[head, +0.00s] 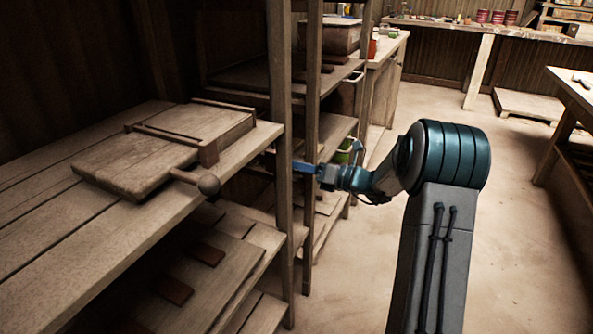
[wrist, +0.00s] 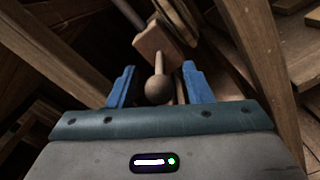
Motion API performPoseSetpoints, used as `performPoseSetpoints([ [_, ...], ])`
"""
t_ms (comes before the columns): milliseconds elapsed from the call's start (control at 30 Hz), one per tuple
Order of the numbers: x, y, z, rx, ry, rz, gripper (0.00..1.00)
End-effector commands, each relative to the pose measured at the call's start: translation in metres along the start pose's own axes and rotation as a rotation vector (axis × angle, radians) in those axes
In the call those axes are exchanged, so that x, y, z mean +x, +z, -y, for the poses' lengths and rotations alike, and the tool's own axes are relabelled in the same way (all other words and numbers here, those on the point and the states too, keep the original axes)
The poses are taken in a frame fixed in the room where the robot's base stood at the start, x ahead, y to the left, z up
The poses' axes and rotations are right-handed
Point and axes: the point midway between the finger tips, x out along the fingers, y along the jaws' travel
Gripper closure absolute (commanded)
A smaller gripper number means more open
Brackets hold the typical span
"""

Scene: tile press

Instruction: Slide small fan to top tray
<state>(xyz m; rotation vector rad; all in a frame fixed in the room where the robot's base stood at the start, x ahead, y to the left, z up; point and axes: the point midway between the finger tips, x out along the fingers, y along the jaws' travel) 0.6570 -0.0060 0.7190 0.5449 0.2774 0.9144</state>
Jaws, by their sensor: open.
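I cannot make out a small fan in either view. A wooden press with a flat board (head: 135,165) and raised rails lies on the shelf at left; I cannot tell whether part of it is the top tray. A round wooden knob (head: 208,186) sticks out from its front on a short handle. My gripper (head: 298,167) is at the shelf posts, right of the knob and apart from it, partly hidden by a post. In the wrist view, my gripper's blue fingers (wrist: 158,76) are open and empty, with the knob (wrist: 158,89) appearing between them, beyond the tips.
Upright wooden posts (head: 280,120) stand close around my gripper. Lower shelves (head: 215,255) hold boards and small reddish-brown blocks. A side table (head: 575,85) stands at far right and a workbench (head: 480,30) at the back. The floor (head: 520,200) at right is clear.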

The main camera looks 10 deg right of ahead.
Motion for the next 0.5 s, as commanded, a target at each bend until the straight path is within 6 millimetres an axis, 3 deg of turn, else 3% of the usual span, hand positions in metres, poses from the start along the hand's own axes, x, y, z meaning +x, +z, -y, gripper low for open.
performPoseSetpoints([
  [200,0.021,-0.001,0.000,-0.001,0.000,-0.001,0.54],
  [500,0.023,0.000,0.000,0.000,-0.001,0.000,0.54],
])
